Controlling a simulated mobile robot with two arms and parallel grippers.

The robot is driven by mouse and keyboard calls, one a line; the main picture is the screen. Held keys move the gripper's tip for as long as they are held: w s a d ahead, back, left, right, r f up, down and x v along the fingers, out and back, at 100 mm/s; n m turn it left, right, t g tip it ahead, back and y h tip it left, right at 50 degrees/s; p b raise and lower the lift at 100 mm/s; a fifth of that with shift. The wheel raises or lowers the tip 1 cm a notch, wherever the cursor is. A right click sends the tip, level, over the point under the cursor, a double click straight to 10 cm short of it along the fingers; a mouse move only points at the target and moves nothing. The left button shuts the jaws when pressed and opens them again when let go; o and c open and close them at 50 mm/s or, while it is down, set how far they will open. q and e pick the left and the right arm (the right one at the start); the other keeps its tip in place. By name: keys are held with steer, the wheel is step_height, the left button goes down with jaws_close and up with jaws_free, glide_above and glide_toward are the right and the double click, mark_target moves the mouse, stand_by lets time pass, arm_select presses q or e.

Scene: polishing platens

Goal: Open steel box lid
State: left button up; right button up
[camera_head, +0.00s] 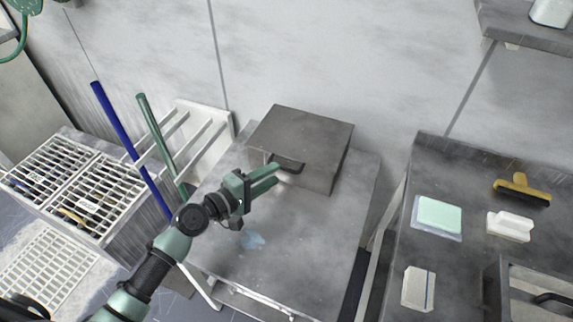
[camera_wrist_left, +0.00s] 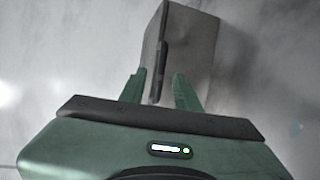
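The steel box (camera_head: 310,135) stands on a grey metal table (camera_head: 290,245) against the wall, its lid down. A dark handle (camera_head: 288,163) is on its front face. My left gripper (camera_head: 277,175) is just in front of the handle. In the left wrist view the box (camera_wrist_left: 190,50) lies ahead, and the dark handle (camera_wrist_left: 162,60) runs along its near side. The two green fingers of the left gripper (camera_wrist_left: 158,90) are spread apart, with the handle's end in line between them. I cannot tell whether they touch the handle. My right gripper does not show.
A second table on the right holds a green sponge pad (camera_head: 438,215), a white brush (camera_head: 510,226), a yellow-handled brush (camera_head: 519,188) and a white block (camera_head: 419,288). Left of the box table are a white rack, a blue pole (camera_head: 130,145) and grated bins (camera_head: 75,183).

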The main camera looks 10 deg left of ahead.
mark_target(284, 169)
arm_select(q)
steer(key=shift+x, duration=2.6)
steer(key=shift+f, duration=0.1)
jaws_close()
